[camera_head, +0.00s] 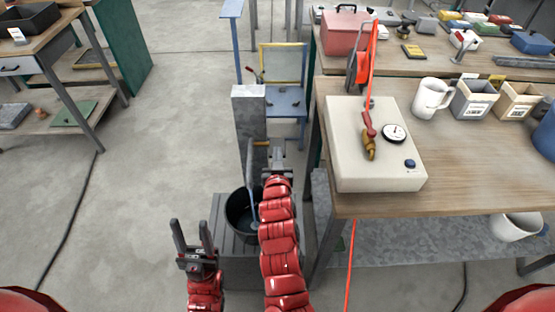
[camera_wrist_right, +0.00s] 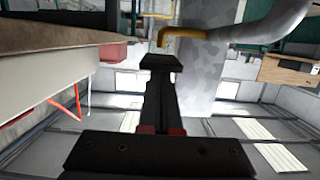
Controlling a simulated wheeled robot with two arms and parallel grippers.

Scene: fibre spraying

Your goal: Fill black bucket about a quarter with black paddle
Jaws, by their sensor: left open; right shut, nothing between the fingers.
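The black bucket (camera_head: 233,213) stands on a grey slatted stand, partly hidden behind my right arm. My right gripper (camera_head: 278,146) is shut and empty beside the handle. My left gripper (camera_head: 190,224) is open and empty, left of the bucket.
A wooden workbench (camera_head: 460,170) on the right carries a cream gauge box (camera_head: 375,177), a white mug (camera_head: 431,98) and small bins. A red hose (camera_head: 350,270) hangs at its near edge. The floor to the left is clear apart from a black cable (camera_head: 78,200).

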